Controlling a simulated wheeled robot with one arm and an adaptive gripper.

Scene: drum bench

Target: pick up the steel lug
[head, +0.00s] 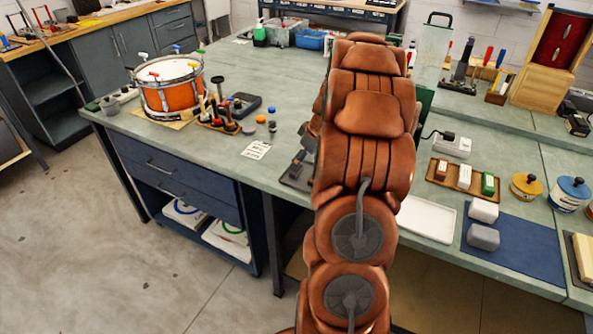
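I cannot make out for certain which thing is the steel lug. A grey block (483,237) and a paler, whitish block (484,211) lie at the left side of a blue mat (530,250) on the right part of the bench. Neither is clearly a lug at this size. My copper-coloured arm rises through the middle of the view and covers part of the bench. My gripper does not show; the arm's far end is at the top.
An orange drum (170,85) stands at the left of the bench (330,20), with small tools beside it. An empty white tray (428,219) lies right of my arm. A wooden tray (440,182) holds small blocks. Yellow (526,188) and blue (570,195) tins stand farther right.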

